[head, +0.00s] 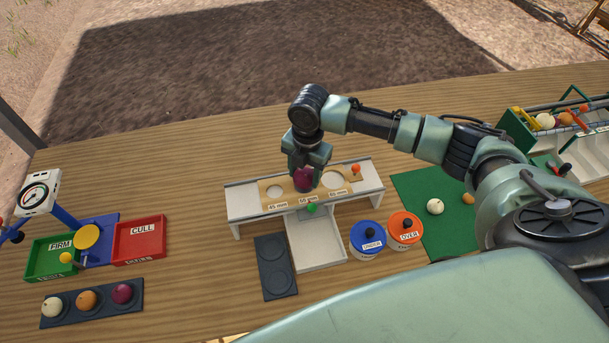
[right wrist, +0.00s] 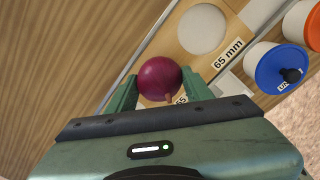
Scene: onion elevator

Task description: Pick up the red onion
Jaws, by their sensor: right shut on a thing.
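A red onion (head: 304,181) is at the middle, 55 mm hole of the wooden sizing board (head: 274,191), on a white stand. My right gripper (head: 306,172) points down over it and is shut on it. In the right wrist view the same red onion (right wrist: 160,78) sits between the two green fingers (right wrist: 160,92). Its underside and the hole are hidden, so I cannot tell whether it touches the board. Another red onion (head: 122,293) rests in the dark tray (head: 64,318) at the lower left, beside a white and an orange onion. My left gripper is not in view.
Under the stand is a white chute (head: 318,248), with a dark two-recess tray (head: 276,285) beside it. Blue (head: 368,250) and orange (head: 404,240) lidded tubs stand to the right. A green mat (head: 420,185) holds two onions. Green FIRM and red CULL (head: 140,250) trays stand left.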

